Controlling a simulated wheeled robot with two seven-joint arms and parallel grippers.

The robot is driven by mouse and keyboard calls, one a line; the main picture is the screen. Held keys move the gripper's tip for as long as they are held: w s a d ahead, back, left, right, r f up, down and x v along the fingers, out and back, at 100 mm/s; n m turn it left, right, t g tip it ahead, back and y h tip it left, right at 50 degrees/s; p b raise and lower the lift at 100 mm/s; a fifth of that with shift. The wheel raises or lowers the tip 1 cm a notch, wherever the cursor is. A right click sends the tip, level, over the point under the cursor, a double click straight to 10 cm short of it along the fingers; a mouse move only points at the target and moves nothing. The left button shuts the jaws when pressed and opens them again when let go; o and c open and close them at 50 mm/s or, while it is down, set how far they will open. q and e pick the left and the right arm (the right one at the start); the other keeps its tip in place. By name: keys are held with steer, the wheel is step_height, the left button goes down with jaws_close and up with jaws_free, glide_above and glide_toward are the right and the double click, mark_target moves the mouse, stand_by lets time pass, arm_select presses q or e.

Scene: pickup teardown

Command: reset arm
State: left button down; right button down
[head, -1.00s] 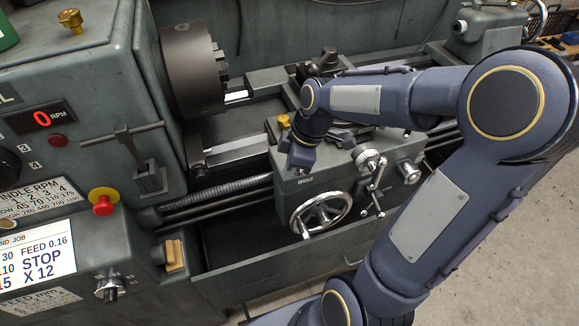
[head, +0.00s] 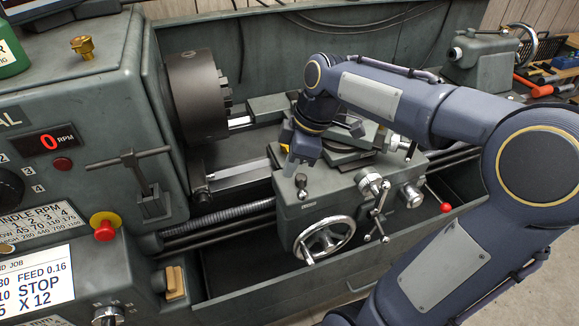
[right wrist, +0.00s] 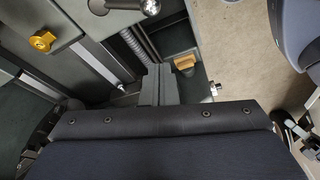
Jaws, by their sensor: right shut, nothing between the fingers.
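My right gripper (head: 294,170) is shut and empty. In the head view it points down just above the front of the lathe carriage (head: 318,205). My right arm reaches in from the right, over the tailstock side of the carriage. In the right wrist view the shut fingers (right wrist: 159,84) show at the middle, beyond the dark gripper body. A yellow knob (right wrist: 42,41) shows at the upper left there, clear of the fingers. My left gripper is in neither view.
The chuck (head: 198,95) is left of my gripper. A handwheel (head: 324,240) and a red-knobbed lever (head: 445,207) stick out in front of the carriage. A T-handled key (head: 130,165) stands on the headstock's front. The tailstock (head: 480,58) is at the back right.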

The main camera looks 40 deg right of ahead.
stand_by(0.3)
steer(key=s+a+f+m+t, duration=0.1)
steer(key=s+a+f+m, duration=0.1)
steer(key=s+a+m, duration=0.2)
steer(key=s+a+f+m+t, duration=0.2)
steer(key=s+a+m, duration=0.1)
steer(key=s+m, duration=0.5)
steer(key=shift+s+a+f+m+t+y, duration=0.3)
steer(key=shift+s+a+f+m+y, duration=0.1)
steer(key=shift+s, duration=0.8)
